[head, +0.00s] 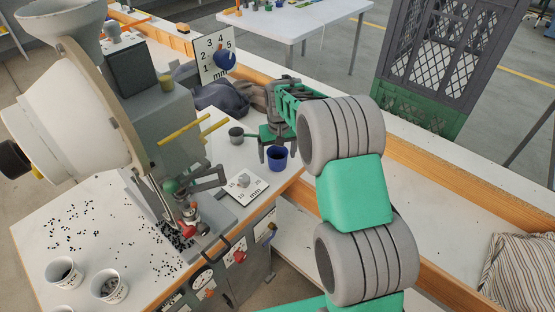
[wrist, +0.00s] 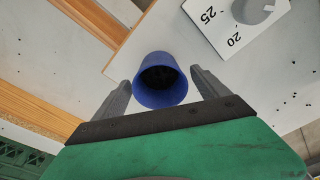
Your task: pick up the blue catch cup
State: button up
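The blue catch cup (head: 277,158) stands on the press table near its right edge, with a dark inside. In the wrist view the blue catch cup (wrist: 160,80) lies between and just ahead of the two finger tips. My gripper (wrist: 158,82) is open, with a gap on each side of the cup. In the head view my gripper (head: 263,152) reaches down beside the cup, one finger close to its left side. Whether a finger touches the cup cannot be told.
A grey cup (head: 236,135) stands left of my gripper. A white number card (head: 242,187) lies in front of the blue cup. The eyelet press (head: 170,120) stands to the left. A wooden rail (head: 430,165) runs along the right.

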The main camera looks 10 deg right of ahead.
jog(key=c, duration=1.3)
